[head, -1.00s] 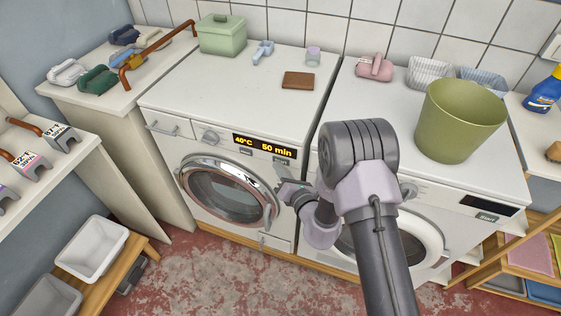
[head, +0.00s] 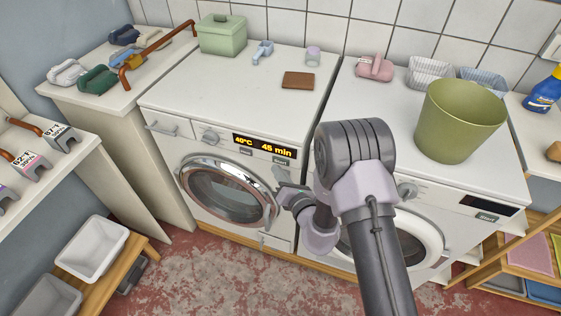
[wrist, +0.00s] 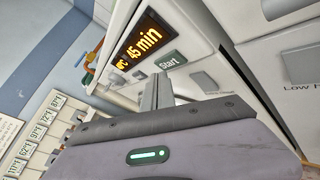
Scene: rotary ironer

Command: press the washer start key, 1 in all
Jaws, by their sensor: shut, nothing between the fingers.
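The left washer (head: 155,160) has a display (head: 264,146) that reads 40°C and 45 min in amber. Its start key (head: 279,161), a small grey-green key marked "Start", is below the display's right end. In the wrist view the start key (wrist: 171,60) shows just beyond the fingertips, beside the display (wrist: 142,40). My gripper (head: 279,173) is shut and empty, its tips close to the key at the washer's front panel. It also shows in the wrist view (wrist: 157,82). I cannot tell whether the tips touch the key.
Another small key (head: 245,152) sits left of the start key. The second machine (head: 445,240) to the right has its own dark display and a green-labelled key (head: 487,217). A green bucket (head: 460,118) stands on it. A brown block (head: 298,81) lies on the left washer.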

